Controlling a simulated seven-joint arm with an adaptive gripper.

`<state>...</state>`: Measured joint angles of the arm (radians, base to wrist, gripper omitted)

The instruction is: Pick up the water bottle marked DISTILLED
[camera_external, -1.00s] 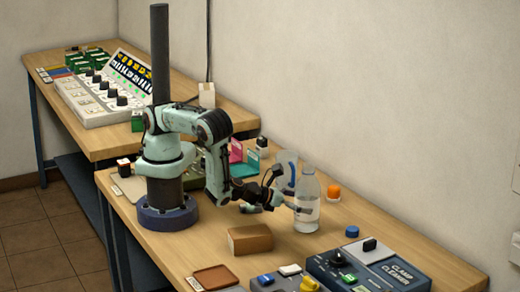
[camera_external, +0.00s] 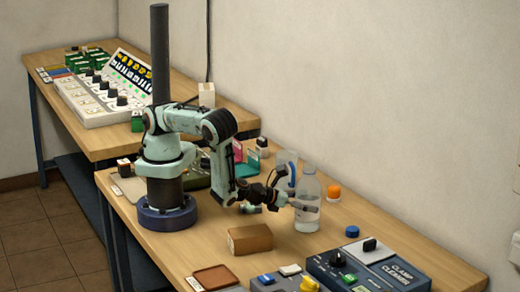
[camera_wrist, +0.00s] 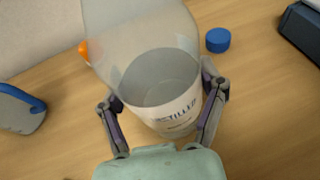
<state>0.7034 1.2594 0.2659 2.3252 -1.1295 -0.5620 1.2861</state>
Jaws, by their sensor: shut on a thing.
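The clear water bottle (camera_external: 307,188) stands upright on the wooden table in the external view, with water in its lower part. In the wrist view the bottle (camera_wrist: 150,65) fills the upper middle, and part of its label reads "TILLED". My gripper (camera_external: 303,207) reaches it from the left in the external view. In the wrist view the two fingers of my gripper (camera_wrist: 163,105) lie on either side of the bottle, shut on it. The bottle's base appears to be at table level.
A blue cap (camera_external: 352,231) and an orange object (camera_external: 334,191) lie near the bottle. A clear jug with a blue handle (camera_external: 286,168) stands just behind it. A brown block (camera_external: 250,239) lies in front, and a clamp-cleaner box (camera_external: 350,270) stands at front right.

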